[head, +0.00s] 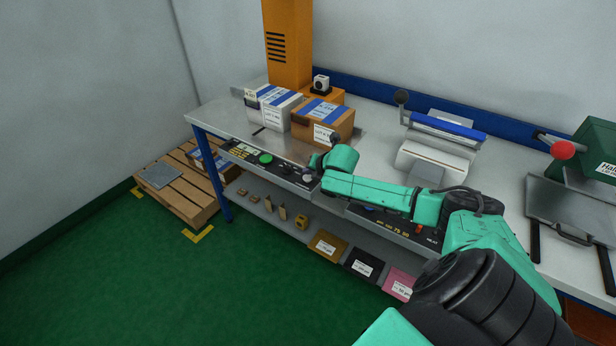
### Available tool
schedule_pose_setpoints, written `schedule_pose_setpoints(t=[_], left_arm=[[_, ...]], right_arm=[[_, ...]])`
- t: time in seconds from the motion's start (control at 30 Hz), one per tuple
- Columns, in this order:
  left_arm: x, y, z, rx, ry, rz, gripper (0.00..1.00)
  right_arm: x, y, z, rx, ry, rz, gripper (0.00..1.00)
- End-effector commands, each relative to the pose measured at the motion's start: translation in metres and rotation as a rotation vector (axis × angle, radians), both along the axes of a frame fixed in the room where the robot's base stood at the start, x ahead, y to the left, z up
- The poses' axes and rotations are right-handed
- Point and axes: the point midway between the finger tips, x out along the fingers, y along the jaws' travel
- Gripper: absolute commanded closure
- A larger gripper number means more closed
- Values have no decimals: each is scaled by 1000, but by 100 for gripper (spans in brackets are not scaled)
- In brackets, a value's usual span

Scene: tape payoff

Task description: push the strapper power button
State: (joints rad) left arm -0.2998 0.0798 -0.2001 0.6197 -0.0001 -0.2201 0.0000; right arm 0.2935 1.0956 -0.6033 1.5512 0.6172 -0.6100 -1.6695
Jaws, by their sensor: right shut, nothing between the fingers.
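The strapper's control panel (240,151) runs along the front edge of the bench at the left. A round green button (265,158) sits on it, in plain view; I cannot read whether it is marked as power. My right arm reaches in from the lower right. My right gripper (314,162) is at the right end of the panel, to the right of the green button and apart from it. It is shut and empty, small and partly hidden by my wrist. My left gripper is not in view.
Boxes (322,118) stand on the bench behind the panel, before an orange column (288,45). A sealer (436,150) and a green machine (598,150) with a red knob stand to the right. A shelf below holds small items. A wooden pallet (180,190) lies at left.

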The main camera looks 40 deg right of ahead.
Motion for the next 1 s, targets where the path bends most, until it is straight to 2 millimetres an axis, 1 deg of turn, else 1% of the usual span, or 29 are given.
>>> schedule_pose_setpoints(t=[0.37, 0.6, 1.0], left_arm=[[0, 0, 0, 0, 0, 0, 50], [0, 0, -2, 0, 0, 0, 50], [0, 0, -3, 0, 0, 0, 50]], right_arm=[[0, 0, 0, 0, 0, 0, 100], [0, 0, -9, 1, 1, 1, 100], [0, 0, -10, 0, 0, 0, 100]])
